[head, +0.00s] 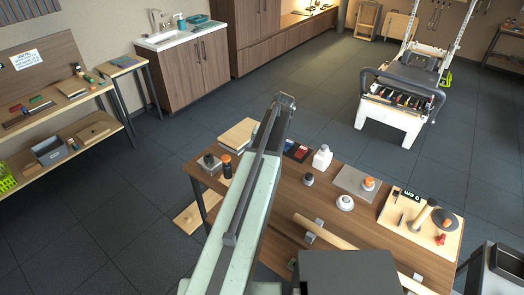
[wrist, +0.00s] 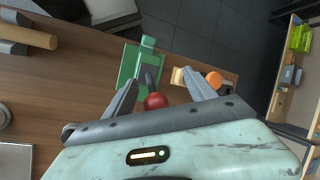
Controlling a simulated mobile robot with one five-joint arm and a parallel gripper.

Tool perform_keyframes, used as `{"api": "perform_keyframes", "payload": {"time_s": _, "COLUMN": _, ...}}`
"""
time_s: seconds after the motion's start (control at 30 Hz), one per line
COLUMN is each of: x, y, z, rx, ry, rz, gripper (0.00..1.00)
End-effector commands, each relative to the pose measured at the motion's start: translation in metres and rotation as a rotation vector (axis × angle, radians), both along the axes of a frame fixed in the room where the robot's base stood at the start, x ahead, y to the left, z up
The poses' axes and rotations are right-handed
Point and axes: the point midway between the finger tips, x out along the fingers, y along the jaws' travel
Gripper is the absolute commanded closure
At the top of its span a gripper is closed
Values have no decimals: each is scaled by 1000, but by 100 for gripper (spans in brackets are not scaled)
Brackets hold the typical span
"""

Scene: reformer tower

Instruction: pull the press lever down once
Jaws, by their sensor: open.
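In the wrist view a green press (wrist: 130,68) stands on the brown wooden bench. Its dark lever ends in a red ball knob (wrist: 155,101). My gripper (wrist: 160,78) is open, with one finger on each side of the lever and knob. The knob looks nearer the left finger; I cannot tell whether it touches either finger or how high the gripper is above it. In the head view the press and the gripper tips are hidden behind my arm.
The bench (head: 285,210) holds a white bottle (head: 322,157), a grey plate (head: 356,183) and a wooden board with tools (head: 415,228). In the wrist view an orange-topped item (wrist: 214,80) stands near the right finger. Open dark floor lies beyond the bench.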

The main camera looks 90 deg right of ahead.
Motion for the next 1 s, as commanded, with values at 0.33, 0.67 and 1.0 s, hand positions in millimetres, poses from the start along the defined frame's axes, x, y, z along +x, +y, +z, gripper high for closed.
{"api": "perform_keyframes", "payload": {"time_s": 0.33, "x": -13, "y": -4, "z": 36, "rx": 11, "ry": -5, "rz": 14, "gripper": 35}}
{"api": "perform_keyframes", "payload": {"time_s": 0.67, "x": -20, "y": -6, "z": 45, "rx": 12, "ry": -5, "rz": 15, "gripper": 35}}
{"api": "perform_keyframes", "payload": {"time_s": 1.0, "x": -19, "y": -6, "z": 45, "rx": 11, "ry": -5, "rz": 14, "gripper": 35}}
